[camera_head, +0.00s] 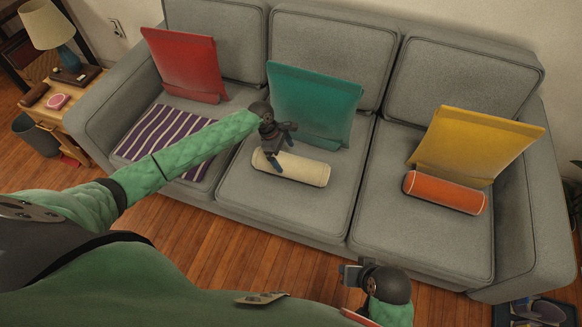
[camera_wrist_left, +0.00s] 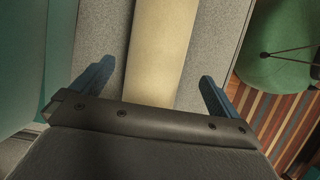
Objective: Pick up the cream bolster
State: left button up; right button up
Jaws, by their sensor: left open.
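The cream bolster (camera_head: 305,170) lies on its side across the front of the middle sofa seat, in front of the teal cushion. My left gripper (camera_head: 281,153) is open and empty, over the left part of the bolster. In the left wrist view, the bolster (camera_wrist_left: 158,45) runs up the picture between the two blue fingers of the left gripper (camera_wrist_left: 157,72), with room on both sides. I cannot tell how far the fingertips are above the seat. My right gripper (camera_head: 350,275) is low in front of the sofa; its fingers are hard to make out.
The teal cushion (camera_head: 315,95) leans on the backrest close behind the left gripper. A red cushion (camera_head: 185,65) and striped cloth (camera_head: 165,140) are on the left seat. An orange bolster (camera_head: 445,192) and yellow cushion (camera_head: 475,145) are on the right seat.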

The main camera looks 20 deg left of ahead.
aim_at(291, 165)
pick_arm(q)
jog(key=shift+p+x, duration=0.3)
jog(key=shift+x, duration=3.5)
jog(key=shift+w, duration=0.2)
jog(key=shift+c, duration=0.2)
jog(key=c, duration=1.1)
